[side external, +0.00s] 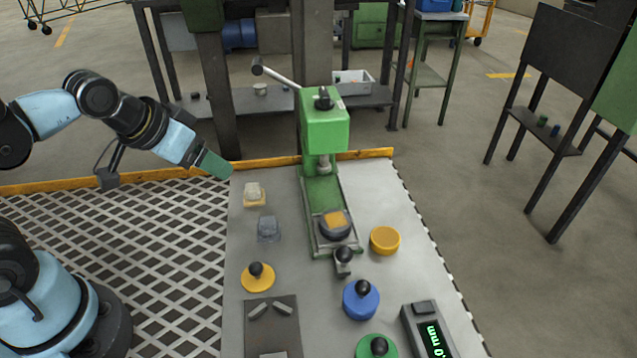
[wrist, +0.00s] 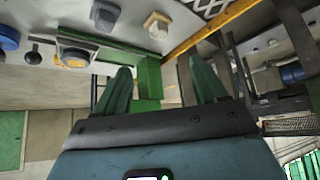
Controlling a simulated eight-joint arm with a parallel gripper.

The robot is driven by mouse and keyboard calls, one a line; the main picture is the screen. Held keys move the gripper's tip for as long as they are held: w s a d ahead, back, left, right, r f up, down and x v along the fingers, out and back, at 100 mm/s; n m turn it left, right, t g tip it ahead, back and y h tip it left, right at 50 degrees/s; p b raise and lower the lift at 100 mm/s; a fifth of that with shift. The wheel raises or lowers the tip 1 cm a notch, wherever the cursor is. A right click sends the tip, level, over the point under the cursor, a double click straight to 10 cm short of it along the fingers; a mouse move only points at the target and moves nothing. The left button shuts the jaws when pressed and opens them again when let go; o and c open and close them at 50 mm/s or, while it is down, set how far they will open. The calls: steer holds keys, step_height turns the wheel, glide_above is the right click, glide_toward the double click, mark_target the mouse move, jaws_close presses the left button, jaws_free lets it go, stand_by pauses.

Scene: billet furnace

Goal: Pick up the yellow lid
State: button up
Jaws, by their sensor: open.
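The yellow lid (side external: 258,279), a flat disc with a black ball knob, lies on the grey table near its left side in the side view. I cannot make it out in the wrist view. My gripper (side external: 217,166) is above the table's far left corner, well behind the lid and apart from it. In the wrist view my gripper (wrist: 160,78) shows two green fingers spread apart with nothing held between them. A round yellow container (side external: 384,241) stands on the right of the table.
A green press (side external: 325,130) stands mid-table, with an orange-topped round piece (side external: 335,224) at its base. A pale block (side external: 254,193) and grey block (side external: 268,228) lie behind the lid. Blue (side external: 361,301) and green (side external: 377,347) knobbed lids, a dark plate (side external: 271,325) and a display (side external: 428,330) are in front.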

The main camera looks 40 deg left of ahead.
steer(key=shift+o, duration=0.4)
steer(key=shift+o, duration=1.3)
steer(key=n+g, duration=0.4)
steer(key=g, duration=0.3)
glide_toward(255, 264)
steer(key=shift+n, duration=0.3)
steer(key=shift+f, duration=5.4)
